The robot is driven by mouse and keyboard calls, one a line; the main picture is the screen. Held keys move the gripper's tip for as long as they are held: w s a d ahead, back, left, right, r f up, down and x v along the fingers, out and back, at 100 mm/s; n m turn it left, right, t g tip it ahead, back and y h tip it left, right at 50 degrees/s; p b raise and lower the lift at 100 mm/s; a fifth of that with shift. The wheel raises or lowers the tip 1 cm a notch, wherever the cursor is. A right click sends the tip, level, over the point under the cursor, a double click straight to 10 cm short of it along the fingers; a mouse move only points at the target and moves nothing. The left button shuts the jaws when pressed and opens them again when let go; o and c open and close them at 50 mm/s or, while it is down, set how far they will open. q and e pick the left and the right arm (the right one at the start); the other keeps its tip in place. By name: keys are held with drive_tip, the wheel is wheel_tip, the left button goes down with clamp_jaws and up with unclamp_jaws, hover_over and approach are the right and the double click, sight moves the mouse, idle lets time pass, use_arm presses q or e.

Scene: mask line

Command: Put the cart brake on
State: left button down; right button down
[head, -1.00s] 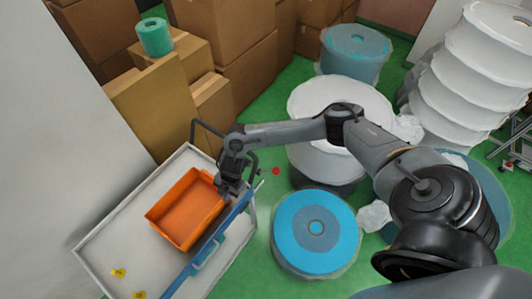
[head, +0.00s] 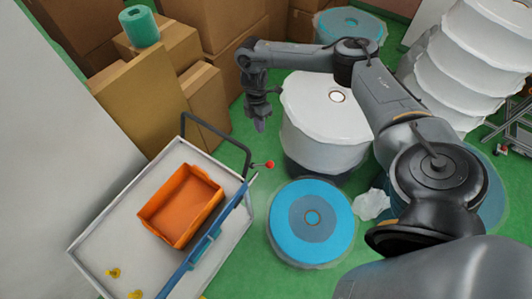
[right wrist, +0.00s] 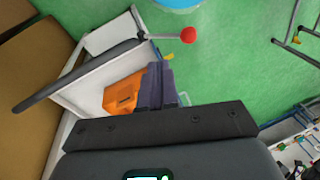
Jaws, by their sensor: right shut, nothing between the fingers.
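A white cart (head: 110,237) with a dark push handle (head: 217,137) stands at the lower left of the head view. Its brake lever is a thin rod ending in a red knob (head: 270,164), sticking out to the right near the handle end. The red knob also shows at the top of the right wrist view (right wrist: 188,35). My right gripper (head: 261,124) is shut and empty, pointing down beyond the handle, above and behind the knob in the head view and apart from it. In the right wrist view its fingers (right wrist: 155,85) are together. My left gripper is not in view.
An orange bin (head: 180,205) sits on the cart, with a blue bar (head: 205,245) along its side. Wrapped rolls, one blue (head: 311,222) and one white (head: 325,125), stand right of the lever. Cardboard boxes (head: 150,100) are stacked behind the cart.

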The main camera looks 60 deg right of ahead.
drive_tip(key=shift+f, duration=0.1)
drive_tip(key=b, duration=0.2)
hover_over(262, 165)
drive_tip(key=s+d, duration=0.1)
drive_tip(key=d, duration=0.1)
drive_tip(key=w+d+x, duration=0.1)
drive_tip(key=d+x, duration=0.1)
drive_tip(key=x, duration=0.8)
drive_tip(key=shift+w+a+f, duration=0.25)
drive_tip(key=shift+w+f, duration=0.05)
drive_tip(key=shift+f, duration=0.4)
drive_tip(key=shift+a, duration=0.1)
